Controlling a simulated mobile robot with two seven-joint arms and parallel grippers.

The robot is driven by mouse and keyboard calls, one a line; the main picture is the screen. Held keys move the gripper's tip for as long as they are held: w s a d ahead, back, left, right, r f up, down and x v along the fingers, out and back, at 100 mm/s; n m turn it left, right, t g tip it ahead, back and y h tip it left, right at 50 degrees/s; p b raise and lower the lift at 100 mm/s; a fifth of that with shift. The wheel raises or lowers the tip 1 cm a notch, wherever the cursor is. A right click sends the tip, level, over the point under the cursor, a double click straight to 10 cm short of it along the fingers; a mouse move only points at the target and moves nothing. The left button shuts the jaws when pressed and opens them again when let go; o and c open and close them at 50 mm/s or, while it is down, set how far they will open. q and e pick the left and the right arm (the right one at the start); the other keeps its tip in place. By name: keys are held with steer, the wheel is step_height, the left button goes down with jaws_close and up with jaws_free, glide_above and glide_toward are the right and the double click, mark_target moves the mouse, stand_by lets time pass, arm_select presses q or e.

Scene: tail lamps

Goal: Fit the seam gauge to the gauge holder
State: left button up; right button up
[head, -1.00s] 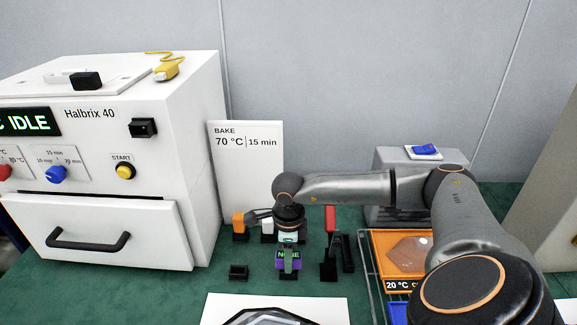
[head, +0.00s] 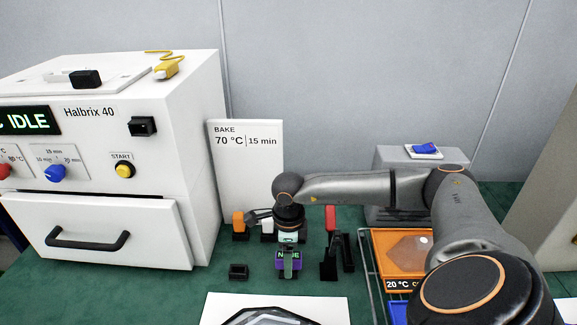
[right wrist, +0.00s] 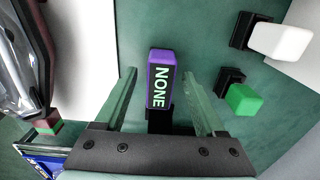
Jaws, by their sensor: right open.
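The seam gauge seems to be the purple block (right wrist: 161,60) with a "NONE" display. It also shows in the head view (head: 280,265). A black piece (right wrist: 159,121) shows directly beside or under it; I cannot tell whether that is the gauge holder. My right gripper (right wrist: 161,72) is open, with one finger on each side of the gauge and gaps between. In the head view the right gripper (head: 289,262) points down at the gauge, and one finger covers part of its display. A small empty black holder (head: 238,271) stands to its left. My left gripper is out of view.
An orange block (head: 239,219), a white block (right wrist: 280,41) and a green block (right wrist: 243,99) sit in black holders behind. Black stands (head: 329,269) and a red piece (head: 331,217) are to the right. A wire rack with an orange tray (head: 385,248) lies further right.

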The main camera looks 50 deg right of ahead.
step_height(320, 180, up, 12)
steer(key=shift+r+b, duration=0.25)
steer(key=shift+b, duration=0.05)
steer(key=shift+a, duration=0.1)
